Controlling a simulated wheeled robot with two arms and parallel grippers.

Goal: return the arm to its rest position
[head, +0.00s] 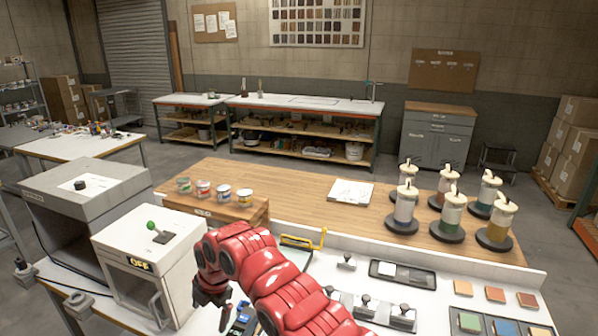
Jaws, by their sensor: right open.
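My right arm, red, reaches up from the bottom middle of the head view, bends, and points its dark gripper (211,291) down. The right gripper hangs over the white front counter, just right of the white box with the green-knobbed lever. Its fingers are small and partly in shadow. I see nothing held in it. My left gripper and left arm are not in view.
A white box (150,262) with an "OFF" display stands close left of the gripper. Several colorant dispensers (403,208) stand on black bases at the right. Small paint cans sit on a wooden riser (218,207). Colour tiles (495,295) lie at the right.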

